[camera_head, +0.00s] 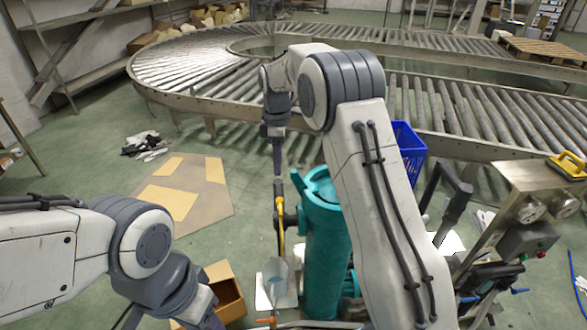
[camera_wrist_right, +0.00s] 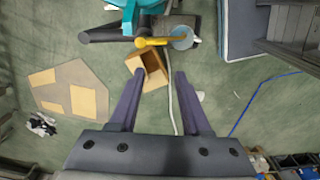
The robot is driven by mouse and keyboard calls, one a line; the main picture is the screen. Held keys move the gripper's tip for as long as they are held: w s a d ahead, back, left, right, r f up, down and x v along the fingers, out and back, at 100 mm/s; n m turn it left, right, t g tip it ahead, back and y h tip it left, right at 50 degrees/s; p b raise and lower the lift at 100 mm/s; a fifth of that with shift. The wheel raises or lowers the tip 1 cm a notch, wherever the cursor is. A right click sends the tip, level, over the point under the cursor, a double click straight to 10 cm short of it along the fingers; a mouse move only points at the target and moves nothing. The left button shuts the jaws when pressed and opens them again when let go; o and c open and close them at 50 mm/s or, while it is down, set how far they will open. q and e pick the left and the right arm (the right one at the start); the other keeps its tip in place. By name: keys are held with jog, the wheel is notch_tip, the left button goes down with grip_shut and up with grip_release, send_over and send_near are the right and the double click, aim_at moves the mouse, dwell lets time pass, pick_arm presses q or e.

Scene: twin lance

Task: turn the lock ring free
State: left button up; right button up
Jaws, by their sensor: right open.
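A teal upright cylinder (camera_head: 325,245) stands near the middle of the head view; part of it shows at the top of the right wrist view (camera_wrist_right: 135,12). A yellow handle-like part (camera_head: 282,232) with dark pieces sits at its left side; it also shows in the right wrist view (camera_wrist_right: 152,42). A pale translucent disc or cone (camera_wrist_right: 183,38) lies at its end. I cannot tell which part is the lock ring. My right gripper (camera_head: 277,170) points down near these parts. Its fingers (camera_wrist_right: 161,76) are apart and empty. My left arm enters at lower left; its fingers are not visible.
An open cardboard box (camera_head: 225,290) stands on the floor left of the cylinder. A blue crate (camera_head: 409,150) is behind, beside a roller conveyor (camera_head: 200,75). A metal cart with knobs (camera_head: 535,185) is at right. Flat cardboard (camera_head: 190,195) lies on open floor.

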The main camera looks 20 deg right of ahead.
jog(key=n+p, duration=0.1)
send_near(296, 181)
jog(key=shift+w+a, duration=0.1)
jog(key=shift+w, duration=0.2)
jog(key=shift+f, duration=0.35)
pick_arm(q)
notch_tip(296, 181, up, 5)
jog(key=p, duration=0.3)
jog(key=shift+f, duration=0.15)
pick_arm(e)
notch_tip(296, 181, down, 10)
jog(key=shift+r, duration=0.1)
grip_shut()
